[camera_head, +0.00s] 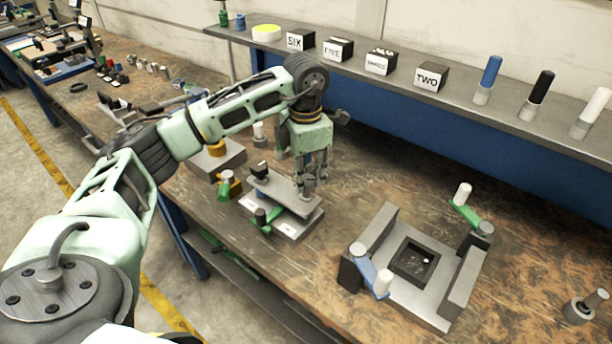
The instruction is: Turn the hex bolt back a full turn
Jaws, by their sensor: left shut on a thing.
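My left gripper (310,188) points straight down over the right end of a raised grey plate (284,192) on a small fixture. Its fingers are shut on a small grey thing at that end, which I take to be the hex bolt. The fingers cover most of it, and I cannot make out its head or how far it is turned. The fixture's light base (300,225) sits on the bench, with a green lever (265,218) at its front and a black knob at its left end. My right gripper is not in view.
A grey block fixture (418,292) with a dark square recess, a blue lever (370,272) and a green lever (466,212) stands to the right. A shelf (455,106) behind holds labelled blocks and coloured handles. Bare wooden bench (365,180) lies between.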

